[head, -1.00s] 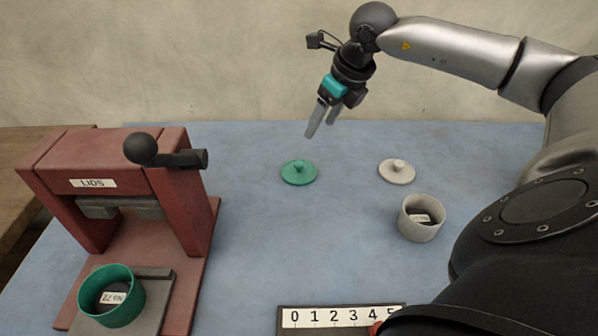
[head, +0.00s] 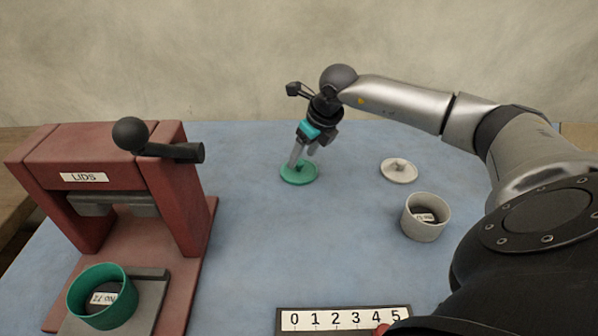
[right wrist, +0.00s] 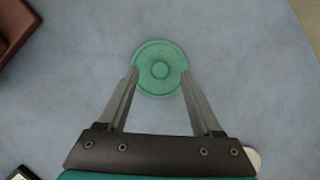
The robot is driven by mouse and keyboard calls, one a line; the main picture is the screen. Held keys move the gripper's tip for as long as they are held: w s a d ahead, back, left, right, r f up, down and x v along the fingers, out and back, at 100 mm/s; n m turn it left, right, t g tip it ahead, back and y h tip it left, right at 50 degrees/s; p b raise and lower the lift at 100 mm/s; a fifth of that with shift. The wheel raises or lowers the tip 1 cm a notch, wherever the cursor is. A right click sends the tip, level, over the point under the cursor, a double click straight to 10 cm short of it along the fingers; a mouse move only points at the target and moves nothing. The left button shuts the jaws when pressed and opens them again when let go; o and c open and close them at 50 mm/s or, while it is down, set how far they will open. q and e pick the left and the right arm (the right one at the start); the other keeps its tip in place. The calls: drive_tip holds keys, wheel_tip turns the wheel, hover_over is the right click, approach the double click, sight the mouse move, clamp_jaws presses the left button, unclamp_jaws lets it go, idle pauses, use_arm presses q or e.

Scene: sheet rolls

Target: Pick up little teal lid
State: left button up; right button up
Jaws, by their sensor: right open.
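The little teal lid (head: 299,173) lies flat on the blue table mat, left of the white lid. In the right wrist view the teal lid (right wrist: 160,68) is round with a small central knob, and it shows between and just beyond my fingertips. My right gripper (head: 301,163) is open above the lid, pointing down, with its fingers hiding part of it in the head view. In the right wrist view the two fingers of my right gripper (right wrist: 160,78) stand apart on either side of the knob. I cannot tell whether they touch the lid. My left gripper is not in view.
A red press labelled LIDS (head: 85,178) stands at the left, with a teal cup (head: 101,296) on its base. A white lid (head: 398,170) and a white cup (head: 425,217) are at the right. A number strip (head: 343,319) lies at the front. The middle of the mat is clear.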

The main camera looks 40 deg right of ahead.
sight(299, 168)
drive_tip(key=shift+x, duration=1.2)
clamp_jaws()
